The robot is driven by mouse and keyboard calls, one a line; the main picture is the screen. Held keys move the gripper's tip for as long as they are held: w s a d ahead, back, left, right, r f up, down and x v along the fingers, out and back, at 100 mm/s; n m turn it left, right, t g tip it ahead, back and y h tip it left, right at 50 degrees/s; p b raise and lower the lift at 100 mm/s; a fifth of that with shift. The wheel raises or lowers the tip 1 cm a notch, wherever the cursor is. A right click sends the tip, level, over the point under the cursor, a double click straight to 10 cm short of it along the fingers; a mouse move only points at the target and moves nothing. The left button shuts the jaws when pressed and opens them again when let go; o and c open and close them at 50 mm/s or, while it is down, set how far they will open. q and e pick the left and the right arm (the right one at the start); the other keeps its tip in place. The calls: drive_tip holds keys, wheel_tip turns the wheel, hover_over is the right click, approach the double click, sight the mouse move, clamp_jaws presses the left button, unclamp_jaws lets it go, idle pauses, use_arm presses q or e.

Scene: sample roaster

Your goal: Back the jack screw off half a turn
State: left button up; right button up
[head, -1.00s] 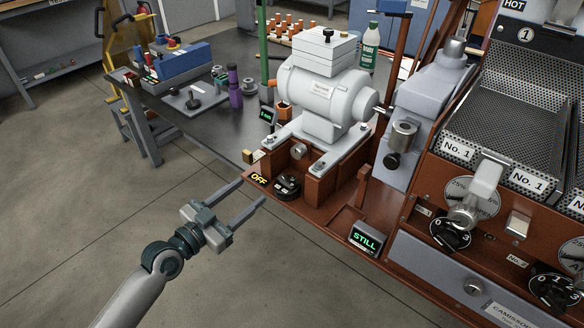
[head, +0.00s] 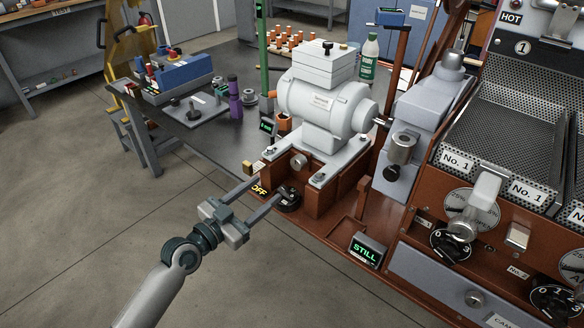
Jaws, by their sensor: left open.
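The white motor (head: 322,105) sits on a pale slide base over a reddish-brown mount. A round grey screw head (head: 298,161) shows at the front of the mount, between its brown blocks; it looks like the jack screw. A black rotary knob (head: 289,201) with a yellow OFF label (head: 259,190) is on the ledge in front of it. My left gripper (head: 273,187) is open, its fingers pointing toward the knob and label. One fingertip overlaps the knob in the picture; I cannot tell if they touch. The screw head is just beyond the fingertips. My right gripper is out of view.
A small display reading STILL (head: 366,251) stands on the ledge to the right. The grey roaster housing (head: 424,108) and perforated trays are further right. A dark bench (head: 186,128) with a blue toolbox (head: 178,78) is behind at left. The floor at left is clear.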

sight(295, 166)
use_arm(q)
drive_tip(key=x, duration=1.1)
drive_tip(key=shift+w, duration=0.1)
drive_tip(key=shift+w+d+p, duration=0.3)
drive_tip(key=shift+w+d, duration=0.1)
drive_tip(key=shift+w, duration=0.05)
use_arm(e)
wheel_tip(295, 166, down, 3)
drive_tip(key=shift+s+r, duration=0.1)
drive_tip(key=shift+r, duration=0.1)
use_arm(q)
drive_tip(key=c, duration=1)
drive_tip(key=shift+c, duration=0.2)
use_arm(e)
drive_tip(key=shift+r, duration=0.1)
use_arm(q)
drive_tip(key=shift+n, duration=0.3)
